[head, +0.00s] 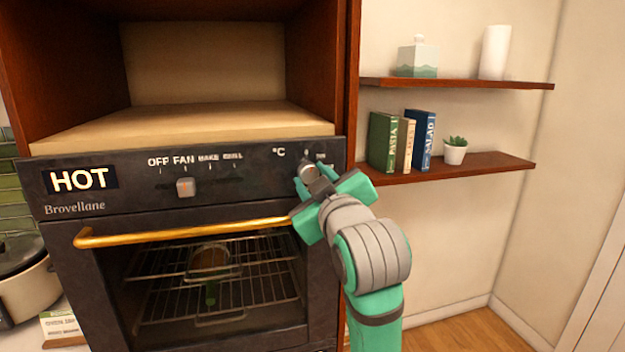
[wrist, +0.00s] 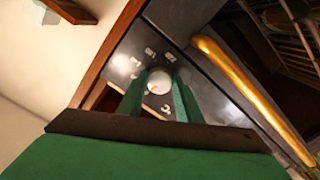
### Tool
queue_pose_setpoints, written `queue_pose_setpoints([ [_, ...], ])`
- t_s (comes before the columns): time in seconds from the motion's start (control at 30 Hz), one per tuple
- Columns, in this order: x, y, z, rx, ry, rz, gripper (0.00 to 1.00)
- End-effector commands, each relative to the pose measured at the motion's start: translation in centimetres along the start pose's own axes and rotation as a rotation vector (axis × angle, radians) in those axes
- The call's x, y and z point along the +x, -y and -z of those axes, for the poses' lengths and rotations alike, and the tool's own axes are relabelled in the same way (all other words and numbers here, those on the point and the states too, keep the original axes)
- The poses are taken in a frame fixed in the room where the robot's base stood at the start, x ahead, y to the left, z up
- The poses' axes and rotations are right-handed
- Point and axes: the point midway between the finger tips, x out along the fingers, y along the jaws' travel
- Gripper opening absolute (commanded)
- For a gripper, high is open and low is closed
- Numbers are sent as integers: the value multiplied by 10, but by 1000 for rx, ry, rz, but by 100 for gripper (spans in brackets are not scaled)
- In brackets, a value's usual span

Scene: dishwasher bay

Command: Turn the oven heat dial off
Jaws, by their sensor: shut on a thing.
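The oven (head: 130,222) has a dark control panel with a lit HOT sign (head: 78,179). The heat dial (head: 307,172), a round silver knob near the °C mark, is at the panel's right end. My gripper (head: 313,188) is at this dial, partly hiding it and its markings. In the wrist view, the dial (wrist: 158,81) sits between my two green fingers, which are shut on it. A small orange mark shows on its face. The function knob (head: 186,187), under the OFF, FAN, BAKE and GRILL labels, stands free at the left.
A gold door handle (head: 190,232) runs below the panel; it also shows close to my fingers in the wrist view (wrist: 235,80). Wall shelves at the right hold books (head: 402,141) and a small plant (head: 455,150). A pot (head: 25,280) stands at the far left.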

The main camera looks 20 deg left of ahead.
Motion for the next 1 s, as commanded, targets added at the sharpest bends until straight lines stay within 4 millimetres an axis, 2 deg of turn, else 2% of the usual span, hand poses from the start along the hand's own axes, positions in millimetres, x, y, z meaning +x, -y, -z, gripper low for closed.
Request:
queue_pose_setpoints([
  [0.4, 0, 0, 1, -181, -1, 1, 9],
  [0.9, -1, 0, 1, -202, -2, 0, 9],
  [0.93, -1, 0, 1, -202, -2, 0, 34],
  [1.0, -1, 0, 1, -202, -2, 0, 50],
])
